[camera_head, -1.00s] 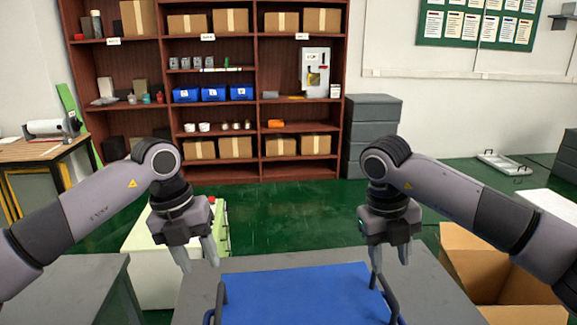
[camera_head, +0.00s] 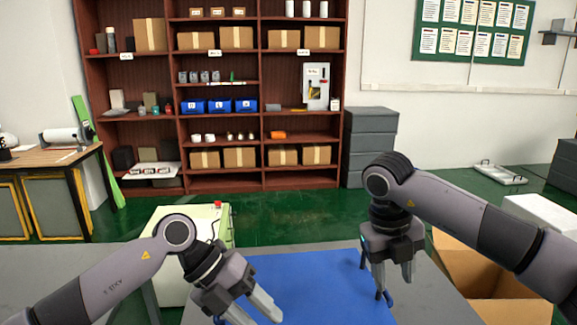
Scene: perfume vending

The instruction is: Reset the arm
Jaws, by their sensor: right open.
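My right gripper (camera_head: 397,281) points down over the right edge of the blue tray on the grey table, its jaws open and empty. A dark tray handle lies close behind its fingers. My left gripper (camera_head: 260,312) is low over the left part of the blue tray (camera_head: 315,283), tilted toward the lower right. Its fingers look apart with nothing seen between them. The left arm hides the tray's left handle in part.
A cardboard box (camera_head: 510,312) stands open at the right of the grey table (camera_head: 425,290). A pale green-topped cabinet (camera_head: 200,217) stands behind the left arm. A tall brown shelf (camera_head: 220,130) with boxes and blue bins is at the back. Green floor lies between.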

